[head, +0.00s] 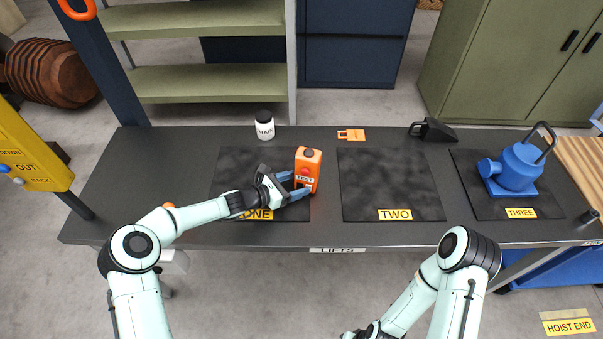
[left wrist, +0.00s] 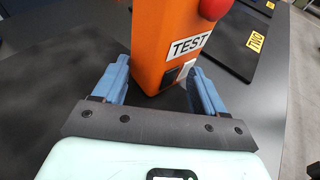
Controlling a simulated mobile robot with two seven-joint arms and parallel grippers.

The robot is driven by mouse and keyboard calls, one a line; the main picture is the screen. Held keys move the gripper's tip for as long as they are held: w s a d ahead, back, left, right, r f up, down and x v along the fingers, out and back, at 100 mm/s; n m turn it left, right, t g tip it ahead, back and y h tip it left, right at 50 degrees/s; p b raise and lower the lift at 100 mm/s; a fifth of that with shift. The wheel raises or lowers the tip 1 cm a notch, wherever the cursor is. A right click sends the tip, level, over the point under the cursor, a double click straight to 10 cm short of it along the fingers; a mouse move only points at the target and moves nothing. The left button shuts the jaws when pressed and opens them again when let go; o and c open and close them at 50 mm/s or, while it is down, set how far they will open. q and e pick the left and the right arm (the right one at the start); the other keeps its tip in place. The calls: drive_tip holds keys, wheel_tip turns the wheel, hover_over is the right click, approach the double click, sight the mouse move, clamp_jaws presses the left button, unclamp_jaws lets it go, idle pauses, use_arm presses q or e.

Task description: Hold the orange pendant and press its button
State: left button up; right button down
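The orange pendant (head: 308,168) stands upright on the table at the right edge of the mat marked ONE. It has a TEST label, a red button on its front and a dark top. In the left wrist view the pendant (left wrist: 165,45) rises between my fingers, with the red button (left wrist: 213,8) at the top edge. My left gripper (head: 291,184) reaches in from the left, low at the pendant. Its blue fingers are spread on either side of the base, and I see no firm grip. My right arm is folded at the bottom; its fingers are out of view.
A white jar (head: 264,127), an orange tag (head: 351,135) and a black wedge-shaped object (head: 434,131) stand along the back. The mat marked TWO (head: 390,180) is empty. A blue pump-like object (head: 515,167) stands on the mat marked THREE.

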use_arm(q)
drive_tip(key=shift+x, duration=1.1)
drive_tip(key=shift+s+f, duration=0.1)
clamp_jaws()
drive_tip(key=shift+o, duration=1.4)
unclamp_jaws()
